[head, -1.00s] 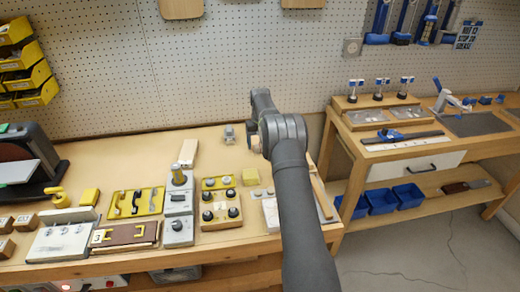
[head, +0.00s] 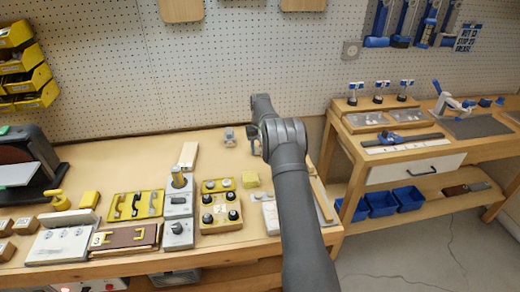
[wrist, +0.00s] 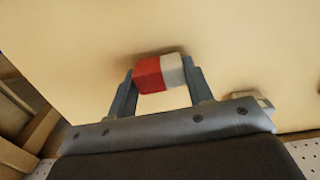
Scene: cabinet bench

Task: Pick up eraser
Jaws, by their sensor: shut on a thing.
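The eraser (wrist: 160,72) is a small block, red on its left part and white on its right, in the wrist view. My gripper (wrist: 158,78) has one finger on each side of it and is shut on it. The pale wooden bench top (wrist: 240,50) lies behind it, with a soft shadow close by. I cannot tell whether the eraser touches the bench or hangs just above it. In the head view my arm hides the eraser and most of the gripper.
A small grey item (head: 229,137) stands near the pegboard (head: 230,60). The bench's back middle is mostly clear. A second bench (head: 400,145) stands to the right.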

